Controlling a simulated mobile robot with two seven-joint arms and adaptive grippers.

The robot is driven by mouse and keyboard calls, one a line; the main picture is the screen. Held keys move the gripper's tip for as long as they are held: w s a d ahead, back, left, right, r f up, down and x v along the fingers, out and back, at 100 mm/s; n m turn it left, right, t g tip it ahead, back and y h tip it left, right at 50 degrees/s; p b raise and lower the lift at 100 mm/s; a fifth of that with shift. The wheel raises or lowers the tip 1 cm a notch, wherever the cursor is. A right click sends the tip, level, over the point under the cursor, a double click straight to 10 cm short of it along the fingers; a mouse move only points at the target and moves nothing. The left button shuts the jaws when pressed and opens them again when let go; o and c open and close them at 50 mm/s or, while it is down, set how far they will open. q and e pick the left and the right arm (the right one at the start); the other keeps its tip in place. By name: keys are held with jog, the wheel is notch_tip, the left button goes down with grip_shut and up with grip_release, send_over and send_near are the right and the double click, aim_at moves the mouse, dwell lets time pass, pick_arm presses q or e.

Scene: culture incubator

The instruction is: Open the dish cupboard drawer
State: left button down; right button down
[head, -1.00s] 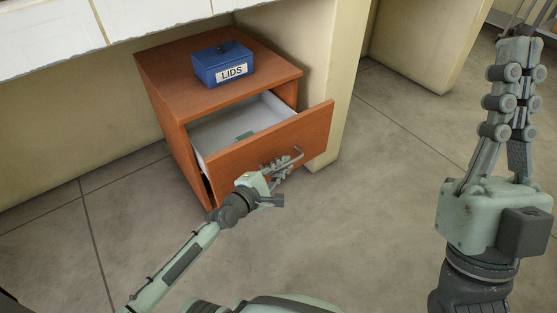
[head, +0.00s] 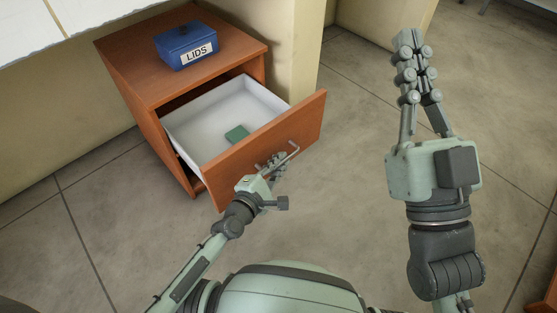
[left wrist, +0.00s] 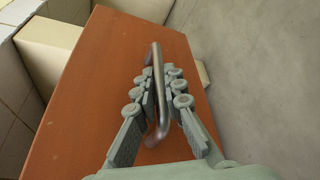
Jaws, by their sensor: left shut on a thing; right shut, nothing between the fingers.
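The dish cupboard (head: 180,130) is a low orange-brown wooden cabinet at the upper left of the head view. Its drawer (head: 275,145) is pulled well out and shows a white inside. A small green block (head: 236,133) lies on the drawer floor. My left gripper (head: 276,160) is shut on the metal bar handle (head: 291,152) of the drawer front. In the left wrist view the fingers (left wrist: 158,92) close around the handle (left wrist: 157,75) from both sides. My right gripper (head: 405,40) is shut and empty, raised at the right, away from the cupboard.
A blue box (head: 186,45) labelled LIDS stands on the cupboard top. A beige wall pillar (head: 303,50) is close to the cupboard's right side. A white counter (head: 30,30) overhangs at the upper left. The floor (head: 340,190) in front of the drawer is clear.

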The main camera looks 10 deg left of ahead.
pick_arm(q)
jog(key=c, duration=1.6)
grip_release()
jog(key=v, duration=0.7)
jog(key=shift+s, duration=0.25)
jog(key=shift+r, duration=0.1)
